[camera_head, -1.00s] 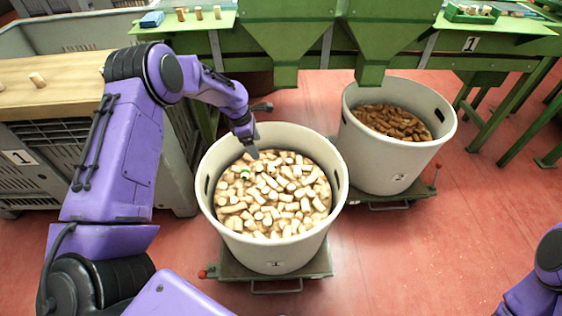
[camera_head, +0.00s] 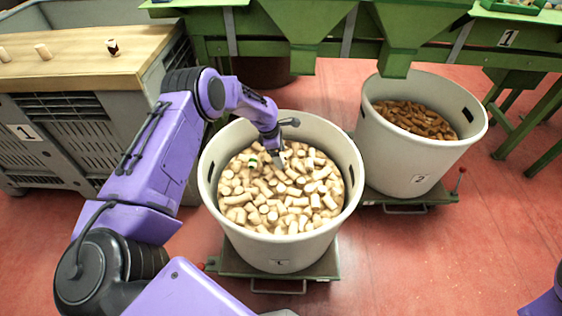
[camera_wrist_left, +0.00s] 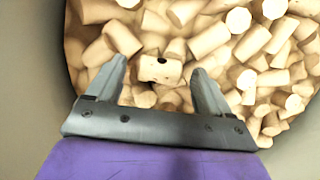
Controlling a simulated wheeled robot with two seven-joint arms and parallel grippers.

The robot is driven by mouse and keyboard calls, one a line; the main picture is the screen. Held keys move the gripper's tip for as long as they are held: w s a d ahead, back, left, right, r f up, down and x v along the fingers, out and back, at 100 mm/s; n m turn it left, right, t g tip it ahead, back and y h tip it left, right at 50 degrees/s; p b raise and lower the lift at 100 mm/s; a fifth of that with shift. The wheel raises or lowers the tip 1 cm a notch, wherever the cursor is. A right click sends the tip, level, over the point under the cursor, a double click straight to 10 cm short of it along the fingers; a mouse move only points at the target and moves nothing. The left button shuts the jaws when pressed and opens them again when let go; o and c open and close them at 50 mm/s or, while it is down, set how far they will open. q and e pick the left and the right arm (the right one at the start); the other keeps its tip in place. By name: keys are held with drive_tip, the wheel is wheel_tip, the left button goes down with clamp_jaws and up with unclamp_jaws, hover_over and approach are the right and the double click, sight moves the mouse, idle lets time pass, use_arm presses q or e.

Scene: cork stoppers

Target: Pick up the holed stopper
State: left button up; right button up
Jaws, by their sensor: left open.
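The holed stopper (camera_wrist_left: 160,71) is a pale cork with a small dark hole in its side. It lies on top of the pile in the left wrist view, between and just beyond the fingertips of my left gripper (camera_wrist_left: 158,66). The two fingers are apart with nothing held. In the head view my left gripper (camera_head: 278,160) points down into the white bin (camera_head: 285,245) of pale stoppers, close over the pile. I cannot pick out the holed stopper there. My right gripper is out of view.
The bin's wall rises around the gripper. A green-marked stopper (camera_head: 253,162) lies left of it. A second bin (camera_head: 405,175) with brown pieces stands at right. A wooden-topped crate (camera_head: 85,67) with a few stoppers is at left; green machinery (camera_head: 310,30) is behind.

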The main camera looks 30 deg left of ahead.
use_arm(q)
drive_tip(key=c, duration=1.1)
